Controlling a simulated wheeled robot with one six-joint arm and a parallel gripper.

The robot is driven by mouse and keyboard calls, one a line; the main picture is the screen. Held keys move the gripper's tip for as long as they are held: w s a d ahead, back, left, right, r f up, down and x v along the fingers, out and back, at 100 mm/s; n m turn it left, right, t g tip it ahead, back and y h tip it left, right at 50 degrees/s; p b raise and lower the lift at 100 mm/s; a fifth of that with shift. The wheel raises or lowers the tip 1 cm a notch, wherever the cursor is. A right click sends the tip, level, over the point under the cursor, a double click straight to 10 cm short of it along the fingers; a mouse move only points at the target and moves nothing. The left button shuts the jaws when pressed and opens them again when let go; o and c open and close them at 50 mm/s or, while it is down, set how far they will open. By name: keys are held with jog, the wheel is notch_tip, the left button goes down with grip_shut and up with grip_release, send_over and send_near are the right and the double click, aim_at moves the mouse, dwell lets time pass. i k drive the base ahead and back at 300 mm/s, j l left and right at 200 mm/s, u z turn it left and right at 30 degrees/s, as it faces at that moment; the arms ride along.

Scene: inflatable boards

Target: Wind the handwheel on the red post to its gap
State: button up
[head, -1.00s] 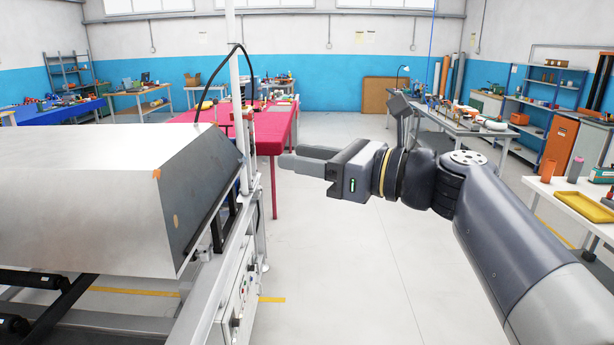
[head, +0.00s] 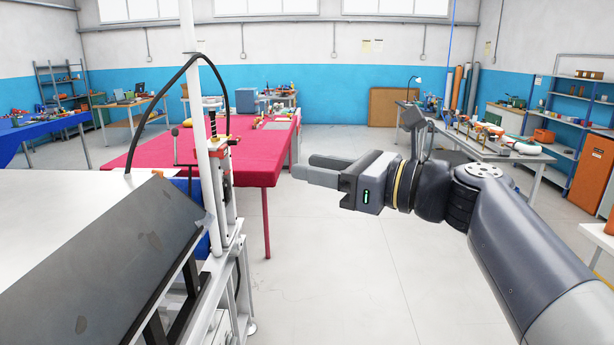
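I cannot make out a red post with a handwheel for certain. A small upright mechanism (head: 214,130) with a dark screw and small reddish parts stands behind the white pole, too small and partly hidden to read. A gap for a wheel cannot be seen. My gripper (head: 302,165) is held out in mid-air to the right of this mechanism, fingers pointing left. Its two fingers are apart with nothing between them, and it touches nothing.
The machine's dark sloped cover (head: 100,265) and frame fill the lower left. A white pole (head: 203,150) and black cable (head: 150,110) rise there. A red-covered table (head: 255,165) stands beyond. The floor (head: 340,260) below my gripper is clear.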

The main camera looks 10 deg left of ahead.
aim_at(211, 104)
jog(key=i+l+u, duration=0.15)
jog(key=i, duration=1.5)
jog(key=i+u, duration=0.35)
jog(key=i, duration=0.15)
jog(key=i+u, duration=0.3)
jog(key=i, duration=0.15)
jog(key=i+l+u, duration=0.7)
jog(key=i, duration=0.2)
